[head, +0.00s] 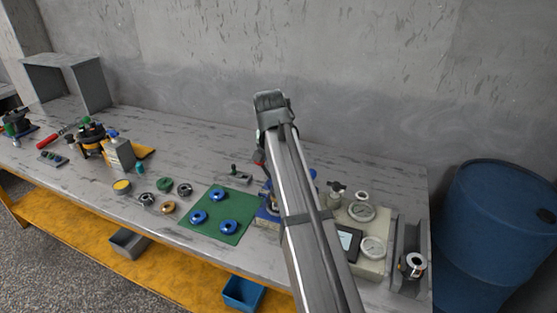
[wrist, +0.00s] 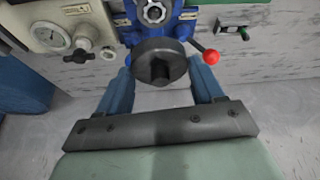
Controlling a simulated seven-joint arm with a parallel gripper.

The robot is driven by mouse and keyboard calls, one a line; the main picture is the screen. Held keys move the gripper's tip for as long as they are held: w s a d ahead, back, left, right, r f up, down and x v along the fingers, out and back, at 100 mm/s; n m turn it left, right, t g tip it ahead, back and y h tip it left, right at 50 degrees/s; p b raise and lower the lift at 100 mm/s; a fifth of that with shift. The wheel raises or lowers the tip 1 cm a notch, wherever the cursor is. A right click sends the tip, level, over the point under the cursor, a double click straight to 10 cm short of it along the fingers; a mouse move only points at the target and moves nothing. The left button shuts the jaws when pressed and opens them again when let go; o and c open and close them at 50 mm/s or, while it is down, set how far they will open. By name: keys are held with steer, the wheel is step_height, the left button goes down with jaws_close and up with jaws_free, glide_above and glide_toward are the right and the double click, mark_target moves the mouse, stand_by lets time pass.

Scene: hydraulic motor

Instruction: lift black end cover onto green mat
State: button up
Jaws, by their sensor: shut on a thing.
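The black end cover (wrist: 160,62) is a dark round disc with a raised hub, seen in the wrist view. My gripper (wrist: 162,72) has its two blue fingers on either side of it and is shut on it. The cover is in front of the blue motor body (wrist: 150,14); I cannot tell whether they touch. In the head view my arm hides the gripper and the cover. The green mat (head: 208,226) lies flat on the bench, left of my arm, with three blue rings (head: 228,227) on it.
A red-knobbed lever (wrist: 212,57) sticks out close to the cover. A beige gauge unit (head: 373,265) stands right of my arm. A small valve (head: 234,172) lies behind the mat. Several rings and parts lie left of the mat. A blue barrel (head: 490,235) stands beyond the bench's right end.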

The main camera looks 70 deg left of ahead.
steer(key=shift+r, duration=0.1)
stand_by(0.3)
steer(key=shift+r, duration=0.7)
steer(key=s+a+f+n+g+y, duration=0.1)
steer(key=s+a+f+n+g, duration=0.1)
steer(key=s+a+f+n, duration=0.3)
steer(key=s+a+f+n+g, duration=0.1)
steer(key=s+a+f+n, duration=0.25)
steer(key=f, duration=0.45)
steer(key=shift+n, duration=0.35)
steer(key=shift+a+f, duration=0.15)
steer(key=shift+f, duration=4.85)
steer(key=shift+f, duration=0.1)
